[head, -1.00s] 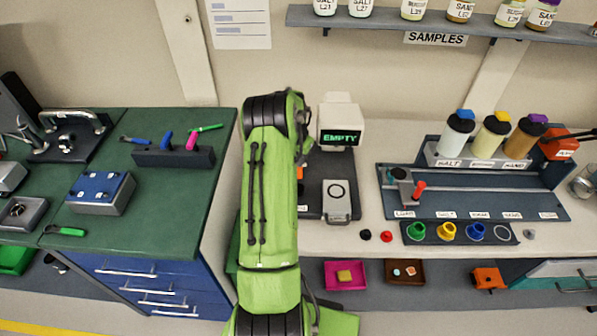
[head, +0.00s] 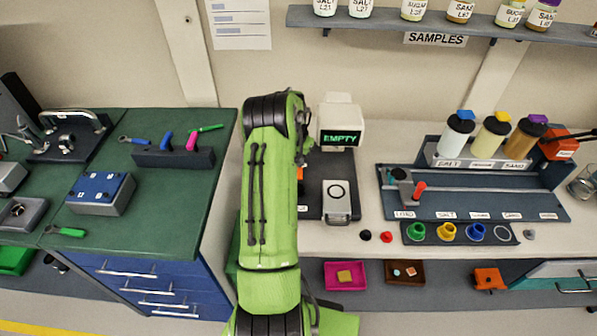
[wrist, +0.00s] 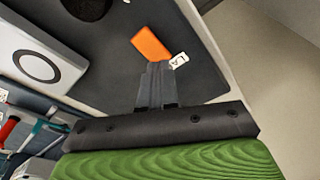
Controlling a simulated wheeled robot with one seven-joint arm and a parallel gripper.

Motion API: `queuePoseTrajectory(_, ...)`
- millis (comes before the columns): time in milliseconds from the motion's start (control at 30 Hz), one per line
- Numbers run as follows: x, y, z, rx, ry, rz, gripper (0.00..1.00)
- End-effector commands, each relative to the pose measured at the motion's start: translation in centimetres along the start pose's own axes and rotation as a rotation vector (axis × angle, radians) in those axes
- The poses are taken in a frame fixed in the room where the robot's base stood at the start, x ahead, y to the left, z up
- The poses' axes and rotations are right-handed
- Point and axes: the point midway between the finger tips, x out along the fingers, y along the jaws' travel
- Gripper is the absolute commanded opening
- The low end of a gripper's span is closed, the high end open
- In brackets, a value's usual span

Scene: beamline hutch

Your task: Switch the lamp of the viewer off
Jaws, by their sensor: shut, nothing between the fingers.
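The viewer is a white unit with a screen (head: 341,138) reading EMPTY in green, standing on a dark base (head: 313,206). A pale box with a ring on its top (head: 337,200) sits on the base. In the wrist view an orange switch-like block (wrist: 151,45) lies on the dark base, with a small white label (wrist: 179,61) beside it. A sliver of orange also shows beside my arm in the head view. My gripper (wrist: 158,67) is shut and empty, its tips appearing close to the orange block; contact cannot be told. The head view hides the fingers behind my arm.
To the right stand a rail with a red-handled slider (head: 419,190), several bottles and a strip of coloured caps (head: 460,233). A green bench (head: 165,215) with tools is at the left. A sample shelf (head: 440,30) hangs above.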

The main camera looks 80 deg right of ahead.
Motion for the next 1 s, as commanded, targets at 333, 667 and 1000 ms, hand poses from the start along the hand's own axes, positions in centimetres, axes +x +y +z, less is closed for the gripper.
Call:
queuePoseTrajectory(333, 0.00, 0.00, 0.00, 0.000, 0.000, 0.000, 0.00)
queuePoseTrajectory(667, 0.28, 0.00, 0.04, 0.000, 0.000, 0.000, 0.00)
queuePoseTrajectory(1000, 0.80, 0.00, 0.12, 0.000, 0.000, 0.000, 0.00)
